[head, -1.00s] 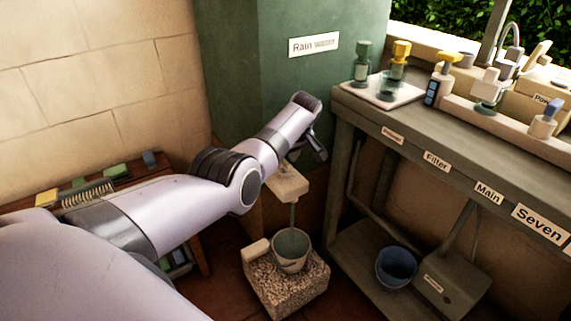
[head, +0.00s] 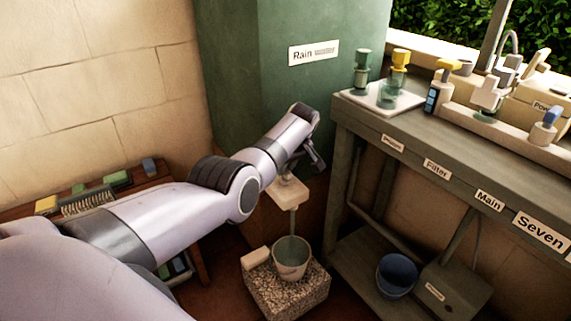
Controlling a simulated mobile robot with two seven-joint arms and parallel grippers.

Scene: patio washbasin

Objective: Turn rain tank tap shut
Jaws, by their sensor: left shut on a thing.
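The green rain tank (head: 320,105) stands at the back, with a "Rain" label on its front. My left gripper (head: 311,160) is at the tank's lower front, shut on the rain tank tap. My wrist hides most of the tap and its handle. A pale block (head: 291,194) shows just below the gripper. A thin grey vertical strand (head: 293,222) runs from it down to a light bucket (head: 291,258); I cannot tell if it is water or a pipe. My right gripper is not in view.
The bucket stands on a speckled stone block (head: 285,298). A grey-green bench (head: 410,130) with bottles and taps is on the right, with a blue bucket (head: 396,275) on its lower shelf. A low wooden bench (head: 140,180) with brushes is on the left.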

